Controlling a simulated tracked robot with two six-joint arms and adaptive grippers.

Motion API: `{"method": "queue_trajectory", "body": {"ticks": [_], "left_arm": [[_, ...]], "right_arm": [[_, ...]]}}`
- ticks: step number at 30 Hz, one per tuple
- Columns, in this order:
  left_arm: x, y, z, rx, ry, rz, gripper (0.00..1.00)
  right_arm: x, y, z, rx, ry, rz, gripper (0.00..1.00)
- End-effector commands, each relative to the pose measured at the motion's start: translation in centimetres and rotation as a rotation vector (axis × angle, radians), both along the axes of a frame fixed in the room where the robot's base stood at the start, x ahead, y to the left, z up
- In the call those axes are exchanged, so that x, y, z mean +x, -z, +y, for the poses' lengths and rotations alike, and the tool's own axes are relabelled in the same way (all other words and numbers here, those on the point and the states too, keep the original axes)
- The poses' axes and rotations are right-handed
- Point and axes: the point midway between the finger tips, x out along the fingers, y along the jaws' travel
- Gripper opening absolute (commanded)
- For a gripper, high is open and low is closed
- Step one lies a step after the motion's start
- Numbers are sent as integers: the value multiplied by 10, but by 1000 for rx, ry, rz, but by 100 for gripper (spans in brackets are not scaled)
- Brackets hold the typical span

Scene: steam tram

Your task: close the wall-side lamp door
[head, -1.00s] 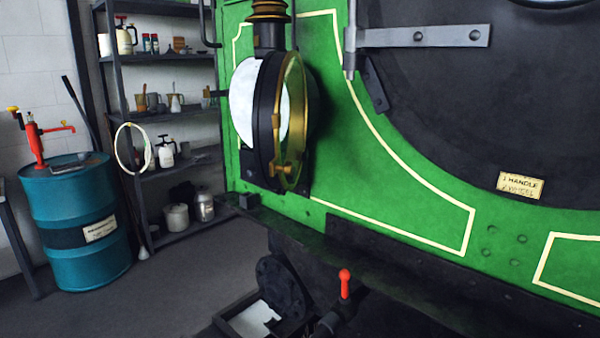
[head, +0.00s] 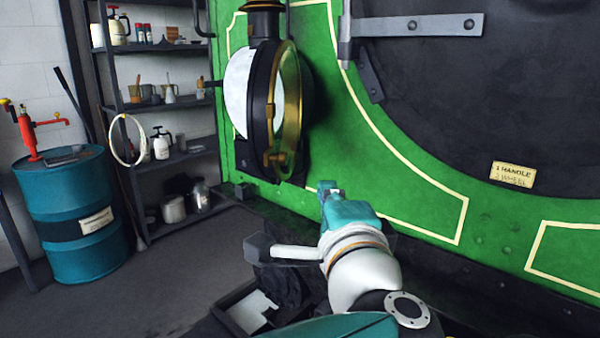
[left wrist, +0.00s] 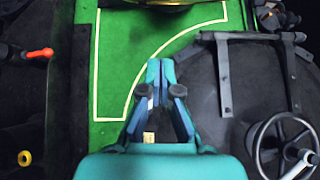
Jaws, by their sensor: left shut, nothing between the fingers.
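The lamp (head: 259,100) is mounted on the green front of the tram, with a black body and a pale round face on its left side. Its brass-rimmed door (head: 294,88) shows as a narrow upright oval on the lamp's right side; how wide it stands from the body is hard to tell. My left gripper (head: 330,188) is below and right of the door, apart from it, fingers pointing towards the green panel. In the left wrist view its fingers (left wrist: 160,64) are together and empty, with a brass edge (left wrist: 170,3) at the top. My right gripper is out of view.
The dark round smokebox door (head: 440,110) has a hinge strap (head: 420,26) at right. A dark ledge (head: 480,270) runs below the green panel. A shelf rack (head: 165,105) and a teal drum (head: 75,215) stand at left. A handwheel (left wrist: 285,145) shows in the wrist view.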

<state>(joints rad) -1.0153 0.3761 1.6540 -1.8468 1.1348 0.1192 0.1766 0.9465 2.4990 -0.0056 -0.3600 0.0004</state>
Motion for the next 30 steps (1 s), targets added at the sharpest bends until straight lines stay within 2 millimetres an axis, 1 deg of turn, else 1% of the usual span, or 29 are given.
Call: {"method": "queue_trajectory", "body": {"ticks": [1, 4, 8, 19, 21, 24, 30], "left_arm": [[-1, -1, -4, 1, 8, -1, 0], [6, -2, -4, 1, 8, -1, 0], [25, -2, -2, 3, 5, 1, 0], [100, -4, 2, 4, 5, 4, 0], [101, -5, 15, 2, 3, 1, 0], [102, -5, 28, 3, 6, 2, 0], [105, -4, 39, 3, 7, 2, 0]], "right_arm": [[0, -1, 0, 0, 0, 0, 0], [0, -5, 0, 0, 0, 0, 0], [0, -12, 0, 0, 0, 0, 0], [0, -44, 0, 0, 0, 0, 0], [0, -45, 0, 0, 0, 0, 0], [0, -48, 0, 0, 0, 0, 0], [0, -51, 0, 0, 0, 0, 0]]}}
